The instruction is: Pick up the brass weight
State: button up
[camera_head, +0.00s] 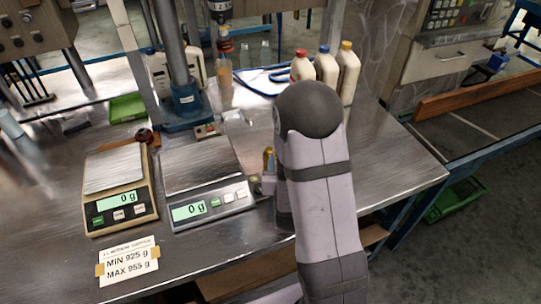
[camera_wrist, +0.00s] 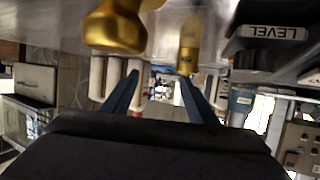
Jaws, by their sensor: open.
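In the wrist view, which appears upside down, a rounded brass weight (camera_wrist: 113,30) with a knobbed end shows large at the top left, close to the camera. A slimmer brass cylinder (camera_wrist: 189,45) stands on the metal bench to its right. My gripper (camera_wrist: 160,82) is open, its two blue fingers spread with nothing between them. Neither finger clearly touches a brass piece. In the head view, my arm hides most of the gripper and the larger weight. A small brass piece (camera_head: 268,158) shows just left of my arm, beside the right scale.
A silver scale (camera_head: 207,190) and a gold-framed scale (camera_head: 120,190) both read 0 g. A card (camera_head: 128,262) lies in front of them. A blue-based stand (camera_head: 186,108) and capped bottles (camera_head: 326,68) stand behind. The bench right of my arm (camera_head: 395,165) is clear.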

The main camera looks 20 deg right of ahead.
aim_at(269, 156)
jog(key=shift+n+y, duration=0.8)
jog(key=shift+y, duration=0.1)
jog(key=a, duration=0.1)
jog(key=a+f, duration=0.1)
jog(key=a, duration=0.2)
jog(key=shift+w+a+f, duration=0.15)
jog(key=shift+w+f, duration=0.1)
jog(key=shift+w, duration=0.15)
jog(key=shift+b+x, duration=0.4)
jog(key=shift+x, duration=0.7)
jog(key=shift+p+x, duration=0.75)
jog(key=shift+x, duration=1.8)
jog(key=c, duration=1.3)
jog(key=shift+r, duration=0.15)
grip_shut()
jog(key=shift+r, duration=0.1)
jog(key=shift+r, duration=4.9)
